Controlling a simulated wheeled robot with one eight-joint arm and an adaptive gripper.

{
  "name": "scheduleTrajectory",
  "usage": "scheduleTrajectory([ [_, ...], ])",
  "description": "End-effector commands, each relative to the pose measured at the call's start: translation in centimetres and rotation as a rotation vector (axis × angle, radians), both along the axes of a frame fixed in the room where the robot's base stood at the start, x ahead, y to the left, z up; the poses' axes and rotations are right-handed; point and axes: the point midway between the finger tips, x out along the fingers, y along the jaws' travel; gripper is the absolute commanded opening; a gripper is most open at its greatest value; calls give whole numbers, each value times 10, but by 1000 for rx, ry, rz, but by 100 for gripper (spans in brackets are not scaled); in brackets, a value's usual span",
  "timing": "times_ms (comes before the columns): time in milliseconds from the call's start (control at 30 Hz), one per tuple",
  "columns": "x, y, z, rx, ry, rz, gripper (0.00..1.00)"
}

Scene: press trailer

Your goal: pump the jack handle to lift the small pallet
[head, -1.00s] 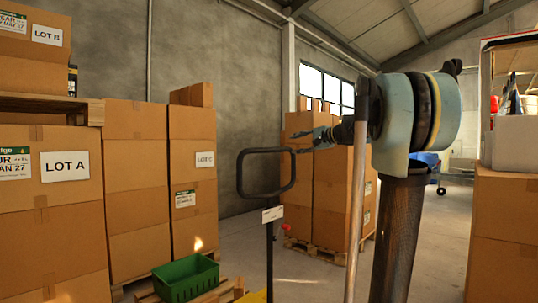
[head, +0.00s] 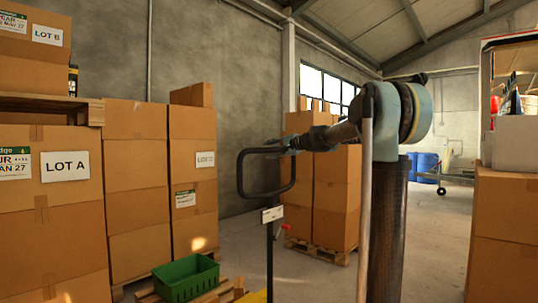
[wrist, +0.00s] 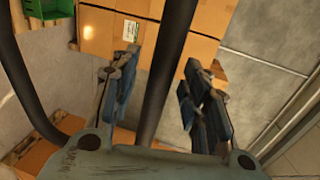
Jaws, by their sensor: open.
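The black loop of the jack handle (head: 240,178) stands upright on its dark shaft (head: 269,255) in the head view. My gripper (head: 290,143) is at the upper right of the loop. In the wrist view one dark bar of the handle (wrist: 169,70) runs between the two blue-padded fingers, with a gap on each side, so my gripper is open around it. The small pallet (head: 230,291) shows low in the head view, partly under a green crate (head: 186,278) and cut off by the frame edge. The jack's lower body is mostly out of view.
Tall carton stacks stand at the left (head: 136,190) and behind the handle (head: 335,190), the latter on a wooden pallet (head: 318,252). More cartons (head: 505,235) stand at the right. Bare floor (head: 435,240) lies between them.

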Motion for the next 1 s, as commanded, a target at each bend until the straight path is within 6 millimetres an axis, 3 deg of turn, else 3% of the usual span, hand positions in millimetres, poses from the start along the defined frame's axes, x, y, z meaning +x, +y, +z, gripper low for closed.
scheduleTrajectory([
  [200, 10, 13, -3, 0, 0, 0, 42],
  [500, 11, 14, -4, 0, 0, 0, 42],
  [533, 11, 14, -4, 0, 0, 0, 40],
  [700, 11, 14, -4, 0, 0, 0, 1],
  [1000, 2, 12, -5, 7, -5, 8, 0],
])
